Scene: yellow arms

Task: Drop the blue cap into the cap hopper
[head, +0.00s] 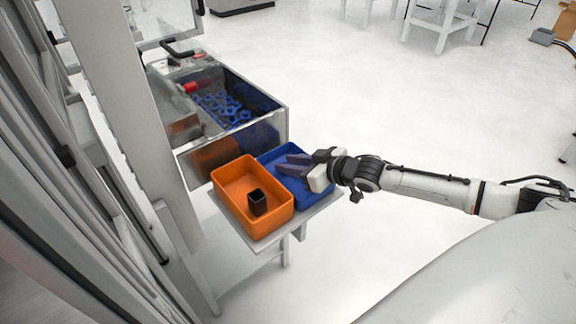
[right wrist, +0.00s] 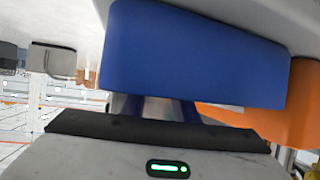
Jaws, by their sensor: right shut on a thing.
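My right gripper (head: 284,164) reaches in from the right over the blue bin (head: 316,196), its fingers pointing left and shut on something. What it holds blends with the blue bin; I take it to be the blue cap, but its outline cannot be made out. In the right wrist view, the blue bin (right wrist: 195,55) fills the upper middle and hides the fingertips. The cap hopper seems to be the open metal box (head: 270,128) behind the bins, with several blue pieces (head: 222,108) inside. My left gripper is not in view.
An orange bin (head: 232,180) with a black square piece (head: 257,202) stands left of the blue bin. Both stand on a small light shelf (head: 268,240). Grey frame posts (head: 130,110) rise at the left.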

